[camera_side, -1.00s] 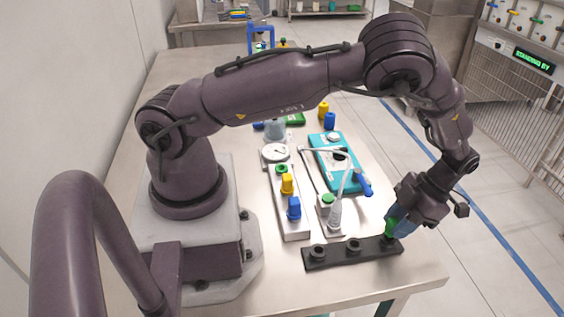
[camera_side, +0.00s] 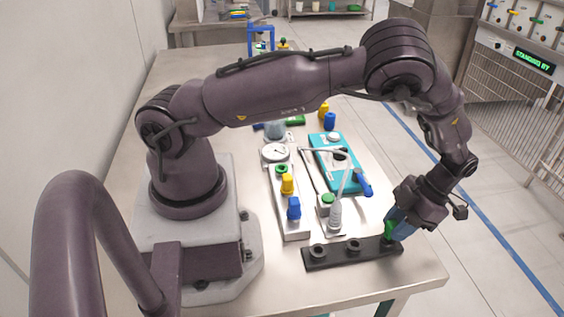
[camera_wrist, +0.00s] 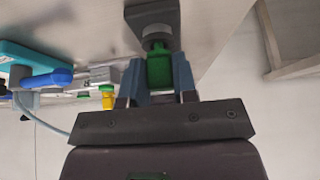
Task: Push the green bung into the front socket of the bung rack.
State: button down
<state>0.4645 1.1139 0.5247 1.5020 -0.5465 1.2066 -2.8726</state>
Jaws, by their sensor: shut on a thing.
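The green bung (camera_wrist: 159,66) is between the two blue fingers of my gripper (camera_wrist: 158,78), which is shut on it. In the side view the green bung (camera_side: 390,228) shows at the right end of the black bung rack (camera_side: 336,257), and my gripper (camera_side: 396,226) stands tilted over that end. The socket there (camera_wrist: 156,36) lines up with the bung's end in the wrist view. The bung's end meets or nearly meets it; how deep it sits I cannot tell. The other two sockets (camera_side: 318,250) and (camera_side: 354,245) look empty.
A pale rack with a yellow bung (camera_side: 287,184) and a blue bung (camera_side: 294,208) stands behind the black rack. A grey nozzle (camera_side: 335,214), a teal board (camera_side: 328,155) and a round gauge (camera_side: 275,152) are nearby. The table's front right edge is close.

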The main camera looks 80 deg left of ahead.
jog(key=shift+f, duration=0.4)
jog(key=c, duration=0.8)
grip_release()
jog(key=shift+v, duration=3)
